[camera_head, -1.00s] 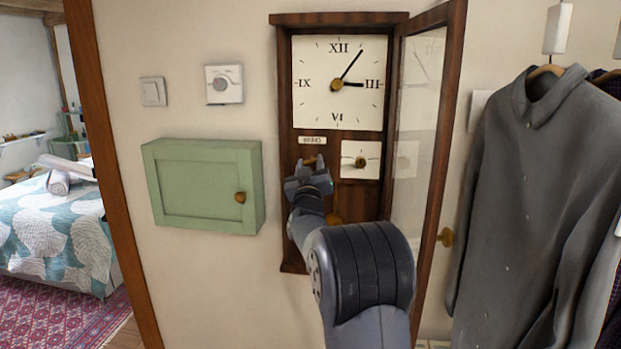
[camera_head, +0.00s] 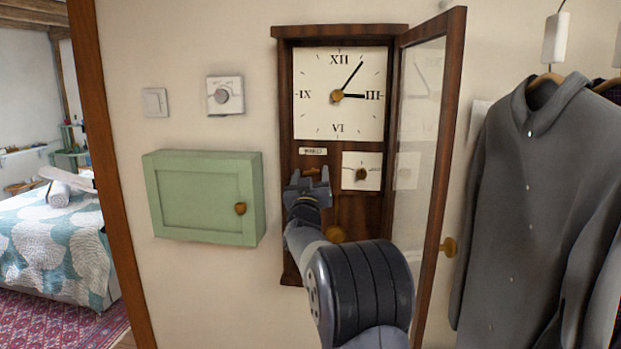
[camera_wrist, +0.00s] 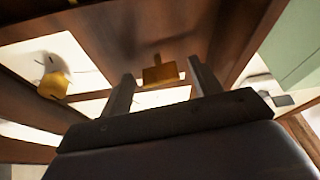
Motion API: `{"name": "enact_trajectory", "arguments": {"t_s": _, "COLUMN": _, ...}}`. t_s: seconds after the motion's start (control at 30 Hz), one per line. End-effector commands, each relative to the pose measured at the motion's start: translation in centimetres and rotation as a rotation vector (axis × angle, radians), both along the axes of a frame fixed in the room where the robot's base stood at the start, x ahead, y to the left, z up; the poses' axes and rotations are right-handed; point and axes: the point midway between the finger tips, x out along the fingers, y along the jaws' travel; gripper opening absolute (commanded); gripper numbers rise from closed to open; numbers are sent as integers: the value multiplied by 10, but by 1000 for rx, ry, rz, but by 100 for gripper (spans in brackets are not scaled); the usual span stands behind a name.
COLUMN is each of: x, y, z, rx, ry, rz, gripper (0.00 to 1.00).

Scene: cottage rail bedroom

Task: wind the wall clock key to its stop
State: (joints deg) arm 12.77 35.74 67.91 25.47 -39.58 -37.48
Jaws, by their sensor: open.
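The wall clock (camera_head: 288,120) hangs on the wall in the head view, its glass door (camera_head: 423,110) swung open to the right. Its white face (camera_head: 312,115) has black hands. A small white dial (camera_head: 350,181) with a brass knob (camera_head: 361,174) sits below; the knob also shows in the wrist view (camera_wrist: 53,86). My gripper (camera_head: 310,172) is open in front of the lower case, left of that dial. In the wrist view a brass key (camera_wrist: 160,73) stands between the open fingers (camera_wrist: 160,88), apart from both. In the head view my gripper mostly hides the key.
A green wall cabinet (camera_head: 200,197) is left of the clock, below a thermostat (camera_head: 225,95) and a light switch (camera_head: 155,102). A grey shirt (camera_head: 540,190) hangs right of the open door.

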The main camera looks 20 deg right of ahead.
Motion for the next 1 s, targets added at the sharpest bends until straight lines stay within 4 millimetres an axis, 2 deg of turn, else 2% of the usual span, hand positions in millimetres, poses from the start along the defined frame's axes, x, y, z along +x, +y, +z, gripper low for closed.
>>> {"name": "enact_trajectory", "arguments": {"t_s": 0.23, "x": -12, "y": 8, "z": -8, "rx": 1, "ry": 0, "rz": 1, "gripper": 60}}
{"name": "enact_trajectory", "arguments": {"t_s": 0.7, "x": -75, "y": 44, "z": -37, "rx": 0, "ry": 0, "rz": 1, "gripper": 60}}
{"name": "enact_trajectory", "arguments": {"t_s": 1.0, "x": -87, "y": 50, "z": -41, "rx": 0, "ry": 0, "rz": 0, "gripper": 60}}
